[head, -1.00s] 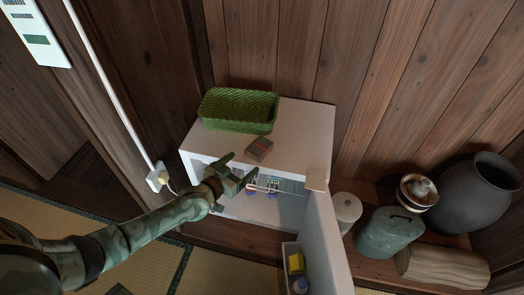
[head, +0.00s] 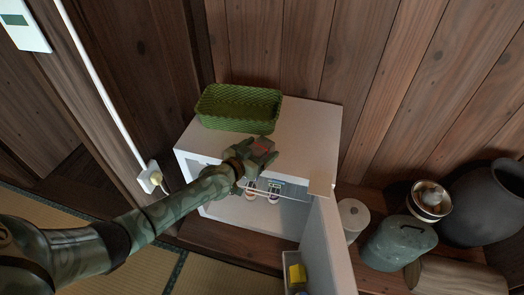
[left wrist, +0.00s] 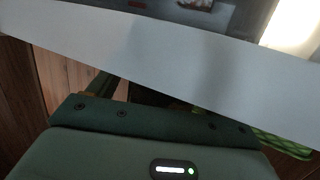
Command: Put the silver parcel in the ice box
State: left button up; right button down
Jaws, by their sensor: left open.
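A small grey parcel with a reddish mark (head: 264,146) is on top of the white refrigerator (head: 310,118), mostly hidden behind my left gripper in the head view. My left gripper (head: 260,151) is open at the parcel, by the front edge of the top; I cannot tell whether it touches it. The refrigerator door (head: 331,240) stands open. A bluish panel (head: 291,190), perhaps the ice box front, shows high inside. The left wrist view shows a pale band (left wrist: 150,65), seemingly the refrigerator, and no clear parcel. My right gripper is not in view.
A green woven basket (head: 238,108) stands at the back left of the refrigerator top. The door shelf holds a yellow item (head: 297,274). A lidded jar (head: 353,215), a grey-green container (head: 398,242) and a dark pot (head: 485,205) stand to the right.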

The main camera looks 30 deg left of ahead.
pick_arm(q)
jog(key=shift+w, duration=0.2)
jog(key=c, duration=1.1)
jog(key=shift+c, duration=0.7)
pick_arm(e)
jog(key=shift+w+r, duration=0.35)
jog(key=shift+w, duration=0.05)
pick_arm(q)
jog(key=shift+r, duration=0.15)
